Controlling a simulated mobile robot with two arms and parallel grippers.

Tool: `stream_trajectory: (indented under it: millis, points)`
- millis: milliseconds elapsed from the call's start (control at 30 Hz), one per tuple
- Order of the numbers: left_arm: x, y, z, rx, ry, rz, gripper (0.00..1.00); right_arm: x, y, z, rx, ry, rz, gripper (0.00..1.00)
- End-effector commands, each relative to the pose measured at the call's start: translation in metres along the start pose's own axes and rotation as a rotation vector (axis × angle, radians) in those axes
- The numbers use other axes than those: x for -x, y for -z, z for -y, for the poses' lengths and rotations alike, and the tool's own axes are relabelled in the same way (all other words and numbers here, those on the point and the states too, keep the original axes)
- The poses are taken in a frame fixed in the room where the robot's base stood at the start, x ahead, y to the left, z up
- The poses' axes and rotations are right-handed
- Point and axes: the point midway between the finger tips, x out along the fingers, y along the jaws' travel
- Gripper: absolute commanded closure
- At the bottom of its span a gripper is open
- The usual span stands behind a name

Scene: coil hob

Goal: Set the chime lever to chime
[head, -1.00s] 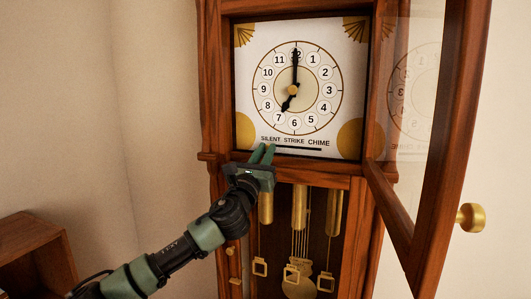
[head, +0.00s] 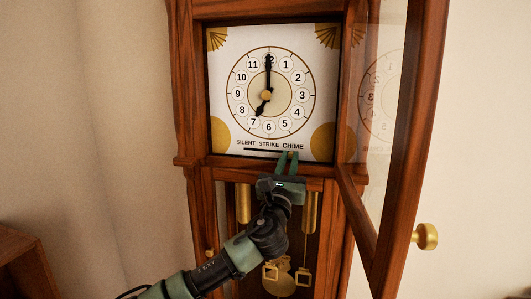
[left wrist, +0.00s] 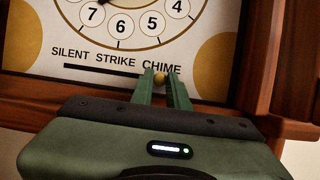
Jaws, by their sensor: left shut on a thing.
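The clock dial (head: 220,132) carries the words SILENT, STRIKE and CHIME above a dark horizontal slot (head: 256,150). The slot also shows in the left wrist view (left wrist: 95,68). The chime lever's small brass knob (left wrist: 159,79) is between my left fingertips, at the slot's right end under the word CHIME (left wrist: 161,67). My left gripper (head: 288,157) is shut on the knob, reaching up from below the dial. The fingers hide most of the lever in the head view. My right gripper is not in view.
The glass door (head: 405,165) of the wooden clock case stands open on the right, with a brass knob (head: 425,236) on it. Brass weights (head: 243,204) and a pendulum (head: 280,284) hang below the dial. A wooden piece of furniture (head: 28,265) is at lower left.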

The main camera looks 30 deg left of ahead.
Motion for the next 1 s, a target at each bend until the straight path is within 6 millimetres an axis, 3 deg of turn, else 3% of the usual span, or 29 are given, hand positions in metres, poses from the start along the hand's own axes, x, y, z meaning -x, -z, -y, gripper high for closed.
stream_trajectory:
  millis: [367,400,467,800,1000]
  points:
    - [0.001,0.001,0.009,0.000,0.004,0.000,1.00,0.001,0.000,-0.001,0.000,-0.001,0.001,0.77]
    - [0.001,0.001,0.009,0.000,0.004,0.000,0.79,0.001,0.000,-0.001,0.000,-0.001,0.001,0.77]
    - [0.001,0.001,0.009,0.000,0.004,0.000,0.64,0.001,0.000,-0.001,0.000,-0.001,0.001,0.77]
    - [0.002,0.000,0.007,-0.001,0.001,0.001,0.64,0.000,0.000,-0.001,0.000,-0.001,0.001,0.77]
    - [0.027,0.003,0.009,0.000,0.004,0.000,0.64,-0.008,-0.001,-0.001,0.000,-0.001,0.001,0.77]
